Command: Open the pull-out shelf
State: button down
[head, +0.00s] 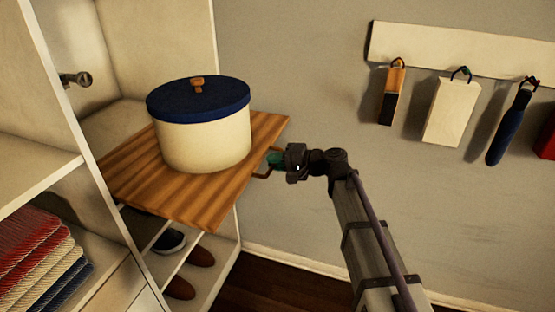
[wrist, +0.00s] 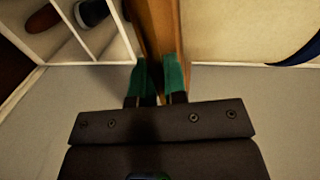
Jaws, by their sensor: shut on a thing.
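The pull-out shelf (head: 190,205) is a striped wooden board sticking out of the white cabinet in the head view. A round cream box (head: 205,140) with a dark blue lid (head: 198,100) and a small brown knob stands upright on it. A thin brown handle (head: 263,176) is on the board's right front edge. My gripper (head: 276,159) is at this handle, its green fingers shut on it. In the wrist view, the green fingertips (wrist: 160,80) lie at the brown edge of the shelf (wrist: 158,35). The gripped part of the handle is hidden between them.
Shoes (head: 202,256) sit in compartments below the shelf. Folded cloths (head: 35,265) are stacked at lower left. Several items, including a white box (head: 452,110), hang from a rail (head: 460,50) on the right wall. The space before that wall is free except for my arm.

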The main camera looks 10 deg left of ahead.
jog(key=c, duration=1.2)
grip_release()
jog(key=p+v, duration=0.2)
jog(key=v, duration=0.8)
jog(key=shift+d, duration=0.35)
jog(key=shift+s, duration=0.1)
